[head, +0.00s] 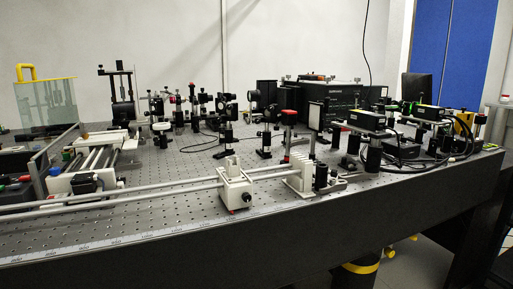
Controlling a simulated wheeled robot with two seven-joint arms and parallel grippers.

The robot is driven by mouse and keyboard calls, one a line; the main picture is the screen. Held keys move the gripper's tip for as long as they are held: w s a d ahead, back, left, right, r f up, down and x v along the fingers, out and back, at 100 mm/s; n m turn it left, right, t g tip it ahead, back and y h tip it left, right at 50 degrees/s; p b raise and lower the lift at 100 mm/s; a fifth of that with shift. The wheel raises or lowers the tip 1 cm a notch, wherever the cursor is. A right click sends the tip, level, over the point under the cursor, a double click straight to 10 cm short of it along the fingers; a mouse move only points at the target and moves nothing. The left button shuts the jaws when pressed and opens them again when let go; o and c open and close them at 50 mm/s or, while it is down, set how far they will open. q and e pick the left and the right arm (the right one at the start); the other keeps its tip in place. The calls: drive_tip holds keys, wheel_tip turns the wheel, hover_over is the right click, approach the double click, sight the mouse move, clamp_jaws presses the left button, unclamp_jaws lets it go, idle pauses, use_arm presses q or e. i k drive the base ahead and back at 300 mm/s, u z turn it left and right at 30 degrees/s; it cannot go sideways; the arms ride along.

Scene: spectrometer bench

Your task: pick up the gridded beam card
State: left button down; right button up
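I cannot make out a gridded beam card for certain. A pale flat panel (315,116) with a dark edge stands upright among the optics right of the middle in the head view. It is too small to tell whether it carries a grid. Neither of my grippers shows in this view.
A perforated optical bench (185,177) fills the middle, crowded with post-mounted optics. Long rails with a white carriage (235,187) run along the front. A clear box with a yellow handle (42,73) stands at the back left. A black instrument (330,95) stands behind.

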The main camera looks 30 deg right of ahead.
sight(315, 110)
drive_tip(key=u, duration=2.35)
drive_tip(key=k, duration=1.95)
drive_tip(key=z, duration=2.2)
drive_tip(key=i, duration=0.3)
drive_tip(key=u, duration=0.2)
